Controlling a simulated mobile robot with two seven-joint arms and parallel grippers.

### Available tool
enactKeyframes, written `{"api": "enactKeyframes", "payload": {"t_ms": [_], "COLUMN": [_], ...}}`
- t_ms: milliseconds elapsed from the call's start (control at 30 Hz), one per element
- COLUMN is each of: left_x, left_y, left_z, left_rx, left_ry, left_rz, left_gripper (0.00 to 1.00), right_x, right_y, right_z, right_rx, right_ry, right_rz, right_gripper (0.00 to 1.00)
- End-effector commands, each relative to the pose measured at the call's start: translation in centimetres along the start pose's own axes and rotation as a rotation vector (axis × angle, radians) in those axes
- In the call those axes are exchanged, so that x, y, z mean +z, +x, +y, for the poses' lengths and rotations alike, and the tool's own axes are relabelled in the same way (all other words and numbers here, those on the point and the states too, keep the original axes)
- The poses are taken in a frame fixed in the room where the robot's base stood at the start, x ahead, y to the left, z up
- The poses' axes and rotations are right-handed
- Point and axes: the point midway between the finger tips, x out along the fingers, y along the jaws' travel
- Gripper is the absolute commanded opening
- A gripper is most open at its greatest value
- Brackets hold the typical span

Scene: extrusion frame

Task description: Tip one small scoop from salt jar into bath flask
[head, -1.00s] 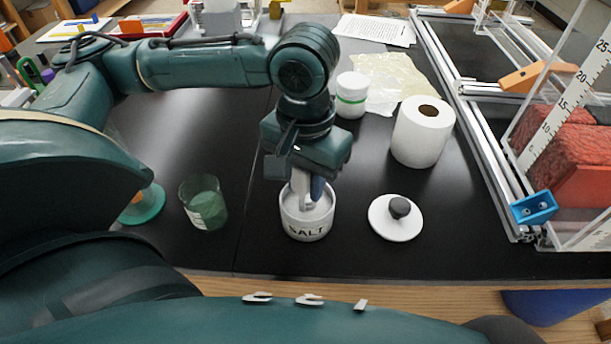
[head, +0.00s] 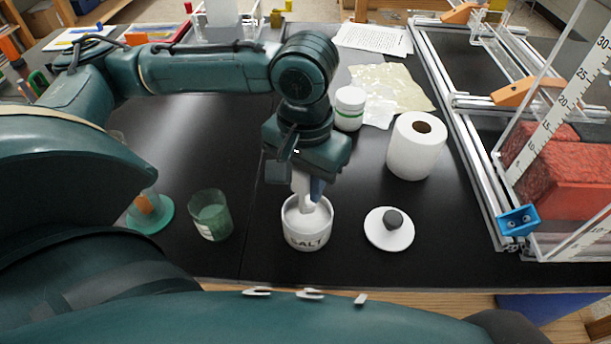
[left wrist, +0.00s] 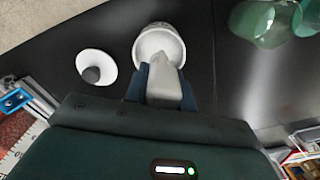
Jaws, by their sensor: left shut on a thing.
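The salt jar (head: 307,239) is a white open pot marked SALT, near the front edge of the black bench. My left gripper (head: 308,190) points down over its mouth, shut on a pale scoop (left wrist: 163,86). The scoop's lower end is at the jar's mouth; whether it holds salt is hidden. The jar also shows ahead of the fingers in the left wrist view (left wrist: 158,32). A green-tinted glass vessel with a pale label (head: 212,218), apparently the bath flask, stands upright left of the jar. My right gripper is out of view.
The jar's white lid with black knob (head: 389,236) lies right of the jar. A green-based vessel (head: 150,216) stands farther left. A paper roll (head: 414,152) and a white tub (head: 349,108) stand behind. An aluminium frame (head: 472,150) bounds the right side.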

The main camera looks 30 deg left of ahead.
Motion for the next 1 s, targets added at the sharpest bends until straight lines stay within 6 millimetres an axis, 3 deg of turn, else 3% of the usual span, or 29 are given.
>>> {"api": "enactKeyframes", "payload": {"t_ms": [200,1000], "left_x": [0.0,-0.1], "left_y": [-1.8,-6.0], "left_z": [0.0,0.0], "left_rx": [0.001,0.001], "left_ry": [0.0,0.0], "left_rz": [-0.001,0.002], "left_gripper": [0.02,0.02], "right_x": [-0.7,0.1], "right_y": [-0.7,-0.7], "right_z": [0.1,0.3], "right_rx": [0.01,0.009], "right_ry": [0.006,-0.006], "right_rz": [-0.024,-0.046], "right_gripper": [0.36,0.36]}}
